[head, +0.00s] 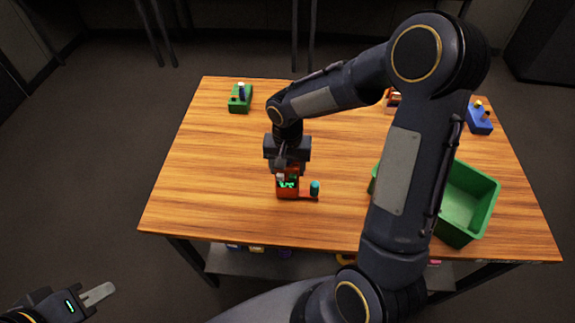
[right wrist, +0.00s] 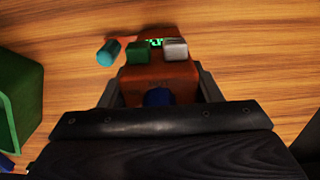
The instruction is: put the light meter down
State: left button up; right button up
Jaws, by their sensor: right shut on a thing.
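The light meter appears to be the orange-red device (head: 288,190) with a glowing green display and a teal knob on a side arm. It is near the table's front middle. In the right wrist view the device (right wrist: 160,82) shows a green button, a grey button and a dark blue part. My right gripper (head: 287,168) is shut on its body, with a finger on each side. I cannot tell whether its underside touches the table. My left gripper (head: 98,294) is at the lower left, off the table; its opening is not clear.
A green crate (head: 480,212) stands on the table's right side, partly behind my right arm. A green device (head: 240,98) is at the back left, a blue one (head: 480,120) at the back right. The wooden table (head: 200,180) is clear left of the held device.

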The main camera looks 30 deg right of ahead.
jog(key=shift+f, duration=0.2)
jog(key=o, duration=1.4)
jog(key=shift+r, duration=0.1)
